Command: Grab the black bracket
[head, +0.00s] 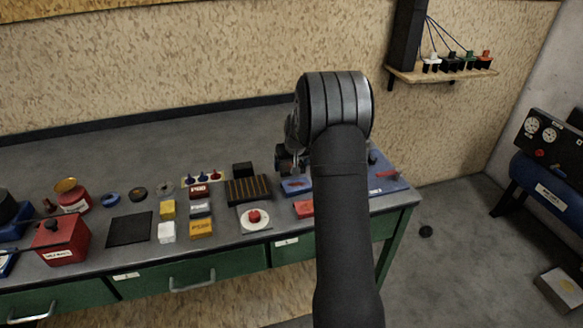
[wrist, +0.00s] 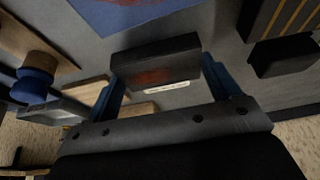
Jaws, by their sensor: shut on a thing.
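The black bracket (wrist: 155,62) is a dark, block-like piece with a reddish patch on its face, in the middle of the wrist view. My gripper (wrist: 163,80) has its two blue fingers on either side of it and is shut on it. In the head view my gripper (head: 288,160) is over the right part of the bench, partly behind my arm. I cannot make out the bracket clearly there.
The bench (head: 130,167) holds a black ribbed block (head: 248,190), a small black block (head: 242,169), a white disc with a red knob (head: 254,217), a red block (head: 303,208) and yellow blocks (head: 201,229). A blue tray (head: 390,187) lies at the right end. The bench's back strip is clear.

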